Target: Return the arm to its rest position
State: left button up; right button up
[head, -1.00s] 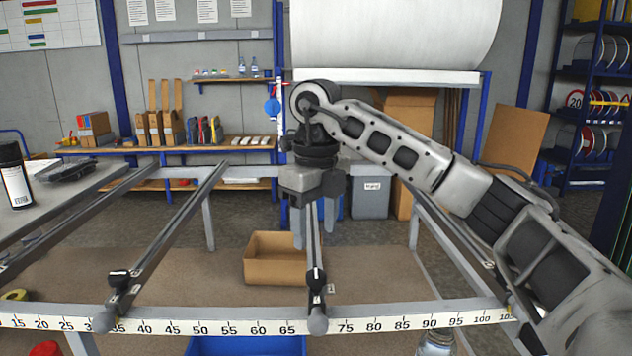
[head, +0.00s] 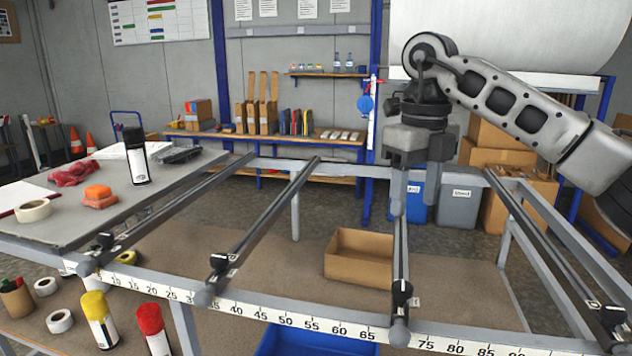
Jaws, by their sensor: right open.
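My right arm comes in from the right, and its grey gripper (head: 408,200) points down above a metal rail of the slatted frame (head: 300,325). The gripper is open with nothing between its fingers. One finger partly merges with the rail and the bins behind, so its gap is hard to see. My left gripper is not in view.
A yellow can (head: 98,318) and a red can (head: 152,328) stand below. A cardboard box (head: 360,258) sits beyond the measuring rail.

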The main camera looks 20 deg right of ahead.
jog(key=a+f+n+g+y, duration=0.1)
jog(key=a+f+n+y, duration=0.15)
jog(key=a+f, duration=0.6)
jog(key=s+a+f+m+t+y, duration=0.1)
jog(key=s+a+m+y, duration=0.25)
jog(key=a+y, duration=0.7)
jog(key=s+a+f+m+y, duration=0.3)
jog(key=a+y, duration=0.4)
jog(key=a, duration=0.6)
jog(key=w+d+f+m+t+h, duration=0.1)
jog(key=d+f+m+t+h, duration=0.35)
jog(key=m+t, duration=0.5)
jog(key=w+d+f+m+t+h, duration=0.1)
jog(key=d+f+m+t+h, duration=0.45)
jog(key=m, duration=0.75)
jog(key=s+d+f+m+g+h, duration=0.2)
jog(key=s+d+f+m+h, duration=0.1)
jog(key=s+f+m, duration=0.2)
jog(key=s+d+f+m+g+h, duration=0.2)
jog(key=s+d+f+m+h, duration=0.1)
jog(key=s+f, duration=0.6)
notch_tip(320, 180, down, 4)
jog(key=shift+s+d+f+m+g+h, duration=0.2)
jog(key=shift+d+m+g+h, duration=0.25)
jog(key=shift+m, duration=0.4)
